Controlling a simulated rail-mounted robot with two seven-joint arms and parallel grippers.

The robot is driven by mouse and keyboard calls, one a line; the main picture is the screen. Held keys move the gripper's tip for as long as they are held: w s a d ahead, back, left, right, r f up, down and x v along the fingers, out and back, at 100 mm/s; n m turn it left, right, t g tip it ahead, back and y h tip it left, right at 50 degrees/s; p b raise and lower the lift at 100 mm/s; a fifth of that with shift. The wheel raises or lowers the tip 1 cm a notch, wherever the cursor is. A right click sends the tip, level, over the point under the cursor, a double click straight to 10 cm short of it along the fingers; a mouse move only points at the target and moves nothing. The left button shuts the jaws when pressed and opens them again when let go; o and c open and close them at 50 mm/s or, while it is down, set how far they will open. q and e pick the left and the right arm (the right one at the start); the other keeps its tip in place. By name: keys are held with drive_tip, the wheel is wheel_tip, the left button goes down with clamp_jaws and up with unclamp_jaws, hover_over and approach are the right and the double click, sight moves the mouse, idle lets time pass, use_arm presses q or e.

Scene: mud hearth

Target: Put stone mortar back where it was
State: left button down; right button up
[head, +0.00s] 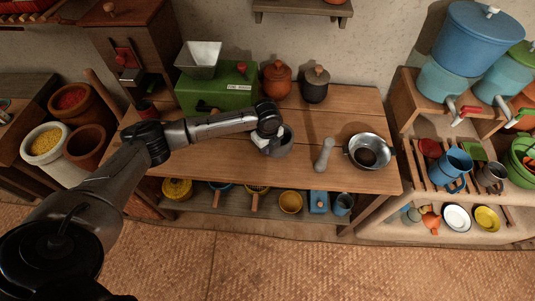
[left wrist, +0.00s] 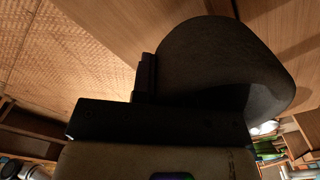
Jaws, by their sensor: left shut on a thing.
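The stone mortar (head: 281,146) is a grey, rounded vessel over the middle of the wooden table. My left gripper (head: 262,138) is shut on its wall. I cannot tell whether its base touches the table. In the left wrist view the mortar (left wrist: 225,55) is a large dark rounded shape beyond the gripper (left wrist: 146,78), which is mostly in shadow. A pale grey pestle (head: 324,155) is on the table to the right of the mortar, apart from it. My right gripper is in neither view.
A metal bowl (head: 383,162) with dark contents stands right of the pestle. A green box grinder (head: 235,96) and two lidded pots, brown (head: 276,80) and dark (head: 314,86), stand behind. Bare tabletop (head: 225,158) lies left of the mortar. Pans and cups fill the shelf below.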

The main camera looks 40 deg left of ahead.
use_arm(q)
drive_tip(key=shift+f+b, duration=0.45)
drive_tip(key=shift+f, duration=1.45)
drive_tip(key=shift+w+a+f, duration=0.1)
drive_tip(key=c, duration=1.6)
unclamp_jaws()
drive_tip(key=shift+f, duration=0.15)
drive_tip(key=o, duration=0.5)
